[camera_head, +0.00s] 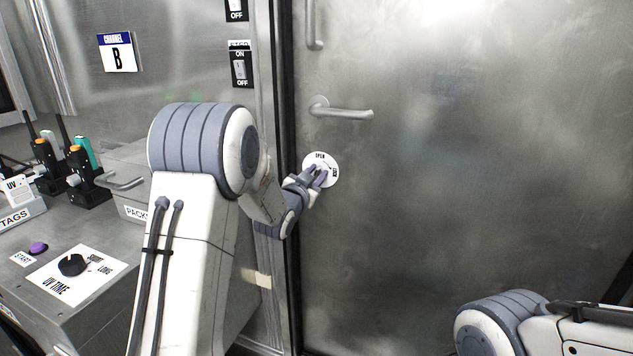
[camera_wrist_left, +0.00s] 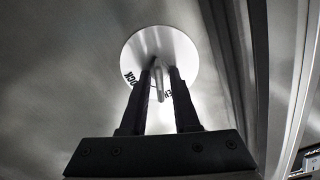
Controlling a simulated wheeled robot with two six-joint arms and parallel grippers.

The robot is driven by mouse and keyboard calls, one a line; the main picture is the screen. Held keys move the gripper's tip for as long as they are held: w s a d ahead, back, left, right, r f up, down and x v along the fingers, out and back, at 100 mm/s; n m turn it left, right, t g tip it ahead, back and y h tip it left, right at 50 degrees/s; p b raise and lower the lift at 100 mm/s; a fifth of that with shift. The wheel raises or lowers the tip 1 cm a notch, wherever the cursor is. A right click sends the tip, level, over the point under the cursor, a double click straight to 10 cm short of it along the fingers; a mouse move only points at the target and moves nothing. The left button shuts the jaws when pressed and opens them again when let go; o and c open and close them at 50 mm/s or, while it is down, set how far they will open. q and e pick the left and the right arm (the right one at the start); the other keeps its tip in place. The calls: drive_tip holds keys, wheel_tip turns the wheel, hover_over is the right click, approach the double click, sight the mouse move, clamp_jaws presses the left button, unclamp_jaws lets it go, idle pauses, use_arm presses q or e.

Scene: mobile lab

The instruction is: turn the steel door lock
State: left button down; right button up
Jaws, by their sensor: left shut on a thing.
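The door lock is a round white plate (camera_head: 329,158) with lettering, "OPEN" at its top and another word at its right, set on the steel door (camera_head: 450,200) below the lever handle. My left gripper (camera_head: 318,178) reaches it from the left and is shut on the lock's small steel knob. In the left wrist view the plate (camera_wrist_left: 180,45) lies straight ahead, and the knob (camera_wrist_left: 159,82) stands between the two dark fingers (camera_wrist_left: 160,85). My right arm shows at the lower right of the head view; its gripper is out of view.
A lever handle (camera_head: 345,113) sticks out just above the lock. The door frame (camera_head: 285,60) runs close along the left. ON/OFF switches (camera_head: 240,68) are on the wall. A bench (camera_head: 75,290) with a UV time dial (camera_head: 72,264) and radios (camera_head: 85,180) stands left.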

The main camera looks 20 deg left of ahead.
use_arm(q)
drive_tip(key=shift+d+f+m+b, duration=0.1)
drive_tip(key=shift+f+m+b, duration=0.05)
drive_tip(key=shift+m+b, duration=2.2)
drive_tip(key=shift+d+f+m+b, duration=0.1)
drive_tip(key=shift+m+b, duration=2.15)
drive_tip(key=shift+m, duration=0.05)
drive_tip(key=shift+f+m+b, duration=0.15)
drive_tip(key=shift+m+b, duration=2.15)
drive_tip(key=shift+m, duration=0.05)
drive_tip(key=c, duration=1)
unclamp_jaws()
drive_tip(key=shift+o, duration=0.2)
drive_tip(key=s+p, duration=0.1)
drive_tip(key=s, duration=0.9)
drive_tip(key=shift+s+a, duration=0.15)
drive_tip(key=shift+s, duration=0.15)
